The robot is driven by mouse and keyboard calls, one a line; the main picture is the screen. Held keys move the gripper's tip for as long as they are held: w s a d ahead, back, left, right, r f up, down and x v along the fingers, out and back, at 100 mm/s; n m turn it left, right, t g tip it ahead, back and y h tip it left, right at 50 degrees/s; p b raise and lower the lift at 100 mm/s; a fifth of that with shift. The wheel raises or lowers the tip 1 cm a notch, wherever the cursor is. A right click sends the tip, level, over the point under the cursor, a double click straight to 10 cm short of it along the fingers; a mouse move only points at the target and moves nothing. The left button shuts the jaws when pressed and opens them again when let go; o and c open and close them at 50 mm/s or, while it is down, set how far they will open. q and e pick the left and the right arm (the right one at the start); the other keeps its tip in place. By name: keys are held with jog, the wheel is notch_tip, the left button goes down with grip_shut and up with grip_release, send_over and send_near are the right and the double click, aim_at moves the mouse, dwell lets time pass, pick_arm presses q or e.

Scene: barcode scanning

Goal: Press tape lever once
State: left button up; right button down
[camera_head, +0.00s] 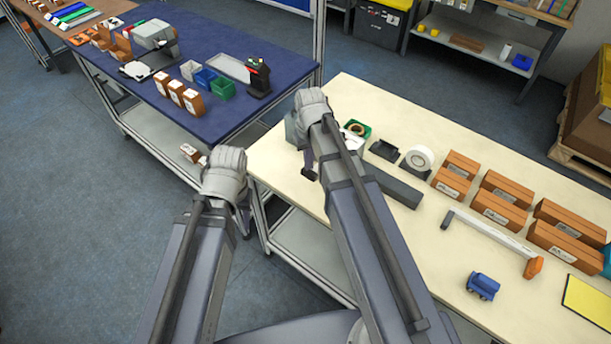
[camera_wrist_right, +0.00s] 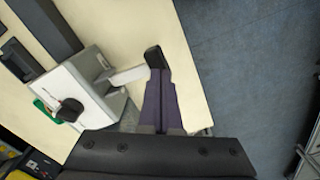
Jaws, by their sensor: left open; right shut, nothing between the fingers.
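The tape machine (camera_wrist_right: 85,90) is a light grey box at the end of the cream table. Its pale lever (camera_wrist_right: 128,75) sticks out from the side and ends in a black knob (camera_wrist_right: 154,57). My right gripper (camera_wrist_right: 160,75) is shut and empty, its fingertips right at the knob; I cannot tell whether they touch. In the head view my right arm hides most of the machine, and a black knob-like end (camera_head: 309,174) shows below the right wrist. My left gripper (camera_head: 243,218) is open and empty, off the table's left edge; its fingers are mostly hidden.
A blue-topped table (camera_head: 215,45) stands at the left.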

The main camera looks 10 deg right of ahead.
aim_at(309, 173)
jog(key=shift+w+d+f+b, duration=0.1)
jog(key=shift+f+b, duration=3.95)
jog(key=shift+f, duration=0.1)
jog(key=shift+r, duration=0.25)
notch_tip(309, 173, up, 13)
jog(key=p, duration=1.3)
jog(key=shift+p, duration=0.3)
jog(key=shift+r, duration=0.1)
jog(key=s+a+f+n+b, duration=0.1)
jog(key=s+a+f+b, duration=0.3)
jog(key=s, duration=0.3)
jog(key=s+a+f+n+h+b, duration=0.1)
jog(key=s+a+f+b, duration=0.2)
jog(key=s+a, duration=0.3)
jog(key=shift+s+a+f+b, duration=0.35)
jog(key=shift+s+f+b, duration=0.1)
jog(key=shift+s, duration=0.35)
